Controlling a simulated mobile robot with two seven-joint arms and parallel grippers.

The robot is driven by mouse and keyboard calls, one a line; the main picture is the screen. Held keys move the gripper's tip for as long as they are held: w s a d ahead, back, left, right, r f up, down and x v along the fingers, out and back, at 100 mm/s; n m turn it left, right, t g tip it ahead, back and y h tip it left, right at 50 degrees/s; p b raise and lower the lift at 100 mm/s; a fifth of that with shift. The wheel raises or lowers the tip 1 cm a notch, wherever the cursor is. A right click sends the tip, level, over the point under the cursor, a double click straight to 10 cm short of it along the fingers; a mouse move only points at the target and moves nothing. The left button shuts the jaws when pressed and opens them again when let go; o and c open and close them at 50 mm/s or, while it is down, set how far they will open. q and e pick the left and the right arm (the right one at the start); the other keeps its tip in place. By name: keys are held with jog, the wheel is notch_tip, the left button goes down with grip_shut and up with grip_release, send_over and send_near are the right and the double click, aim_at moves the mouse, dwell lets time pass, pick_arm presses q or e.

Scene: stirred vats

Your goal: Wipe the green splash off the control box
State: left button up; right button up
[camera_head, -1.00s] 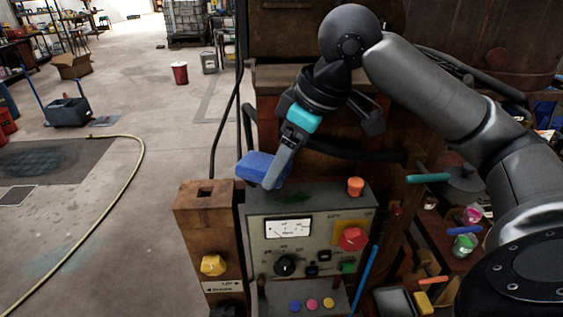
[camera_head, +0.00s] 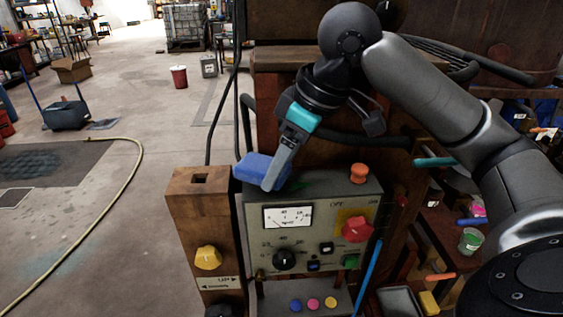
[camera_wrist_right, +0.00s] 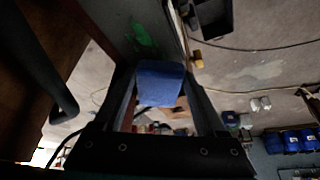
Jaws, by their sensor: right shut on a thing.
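The grey control box (camera_head: 330,222) stands in front of me with a meter, a red knob, a black dial and an orange button on top. The splash also shows in the right wrist view (camera_wrist_right: 143,35). My right gripper (camera_head: 272,180) is shut on a blue sponge (camera_head: 255,168), held at the top left edge of the box, to the left of the splash. The sponge also shows between the fingers in the wrist view (camera_wrist_right: 160,82). My left gripper is out of view.
A rusty post (camera_head: 200,215) with a yellow knob stands left of the box. A dark hose and brown machinery are behind my gripper. A blue rod (camera_head: 368,275) leans at the box's right side. Open floor lies to the left.

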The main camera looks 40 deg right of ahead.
jog(key=shift+f+b, duration=0.55)
jog(key=shift+f, duration=0.5)
